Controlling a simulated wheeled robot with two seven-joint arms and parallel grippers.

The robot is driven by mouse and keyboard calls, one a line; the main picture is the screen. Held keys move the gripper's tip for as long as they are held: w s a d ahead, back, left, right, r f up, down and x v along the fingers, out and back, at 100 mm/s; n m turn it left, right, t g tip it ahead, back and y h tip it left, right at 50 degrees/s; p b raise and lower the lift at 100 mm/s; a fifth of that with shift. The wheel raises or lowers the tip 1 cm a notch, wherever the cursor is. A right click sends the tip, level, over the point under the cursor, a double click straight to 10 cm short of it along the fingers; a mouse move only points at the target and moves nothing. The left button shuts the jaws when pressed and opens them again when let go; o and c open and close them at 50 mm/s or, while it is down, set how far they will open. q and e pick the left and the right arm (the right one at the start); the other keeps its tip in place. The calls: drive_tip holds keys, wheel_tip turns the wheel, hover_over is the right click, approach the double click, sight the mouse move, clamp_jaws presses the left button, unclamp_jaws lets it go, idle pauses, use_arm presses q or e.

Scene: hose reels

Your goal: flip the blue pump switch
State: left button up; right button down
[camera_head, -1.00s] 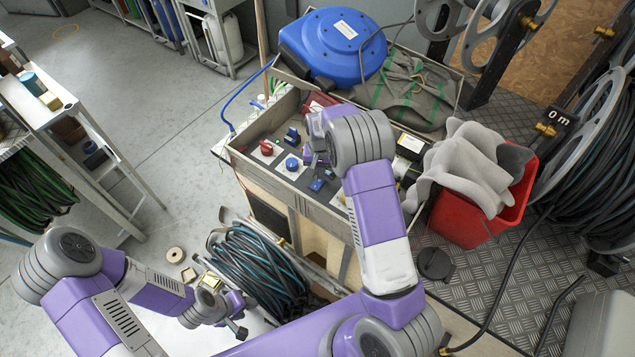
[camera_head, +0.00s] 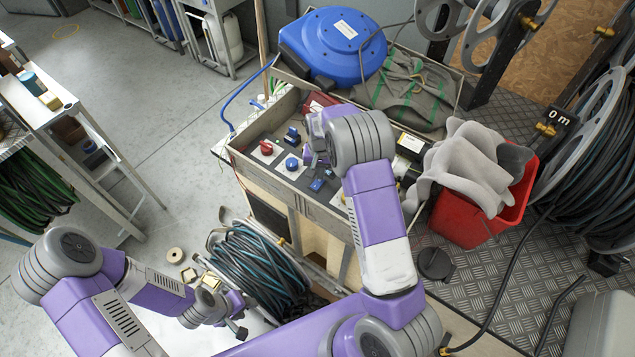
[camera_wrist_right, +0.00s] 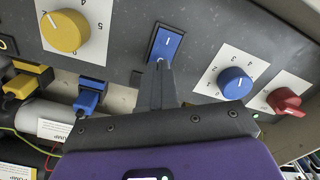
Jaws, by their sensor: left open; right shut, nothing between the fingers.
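The blue pump switch (camera_wrist_right: 166,42) is a blue rocker with a white mark, set in a dark frame on the grey panel in the right wrist view. It also shows in the head view (camera_head: 317,185), just below my right gripper. My right gripper (camera_wrist_right: 160,66) is shut and empty, with its fingertips at the lower edge of the rocker. They look to be touching or very close; I cannot tell which. I cannot tell which way the rocker is tipped. My left gripper (camera_head: 242,316) is open and empty, low beside the coiled hose, far from the panel.
A blue knob (camera_wrist_right: 235,83) and a red knob (camera_wrist_right: 284,100) sit right of the switch in the wrist view. A hose reel (camera_head: 258,265) and red bucket (camera_head: 475,214) stand nearby.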

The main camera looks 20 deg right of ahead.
drive_tip(key=shift+f+b, duration=0.55)
drive_tip(key=shift+f, duration=0.35)
idle(0.4)
drive_tip(key=shift+r+p, duration=2.65)
drive_tip(key=shift+r, duration=0.85)
drive_tip(key=shift+r, duration=0.1)
